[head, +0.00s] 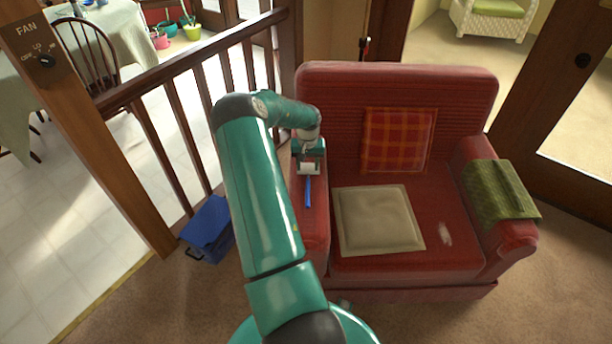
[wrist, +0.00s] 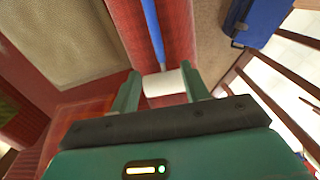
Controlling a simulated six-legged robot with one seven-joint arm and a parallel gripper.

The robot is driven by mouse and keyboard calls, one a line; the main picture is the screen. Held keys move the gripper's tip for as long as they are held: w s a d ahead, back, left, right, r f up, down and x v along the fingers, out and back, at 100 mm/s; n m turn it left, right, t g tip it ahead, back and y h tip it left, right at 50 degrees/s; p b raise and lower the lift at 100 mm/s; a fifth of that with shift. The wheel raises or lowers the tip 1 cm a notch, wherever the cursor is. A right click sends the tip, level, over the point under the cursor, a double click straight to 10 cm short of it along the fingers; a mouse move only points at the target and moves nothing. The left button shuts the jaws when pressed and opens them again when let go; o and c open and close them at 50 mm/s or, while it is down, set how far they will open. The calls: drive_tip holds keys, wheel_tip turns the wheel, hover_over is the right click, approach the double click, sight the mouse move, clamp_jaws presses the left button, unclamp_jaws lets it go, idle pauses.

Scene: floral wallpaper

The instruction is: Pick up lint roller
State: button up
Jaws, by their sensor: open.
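The lint roller (head: 308,190) lies on the left armrest of the red armchair (head: 398,85). Its blue handle points toward the front of the chair, and its white roll is at the back end. In the wrist view the white roll (wrist: 165,82) sits between the two green fingers, with the blue handle (wrist: 152,25) running away from them. My gripper (head: 308,168) is over the back part of this armrest. In the wrist view my gripper (wrist: 162,90) is open, with a finger on each side of the roll. I cannot tell whether either finger touches it.
A beige cushion (head: 377,220) lies on the seat and a plaid pillow (head: 398,140) leans on the backrest. A green cloth (head: 500,192) covers the right armrest. A blue box (head: 208,230) stands on the floor beside the wooden railing (head: 185,68), left of the chair.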

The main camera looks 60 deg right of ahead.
sight(308, 183)
wheel_tip(308, 183, down, 8)
drive_tip(key=shift+s+a+f, duration=0.1)
drive_tip(key=shift+s+f, duration=0.05)
drive_tip(key=shift+f, duration=0.1)
clamp_jaws()
idle(0.3)
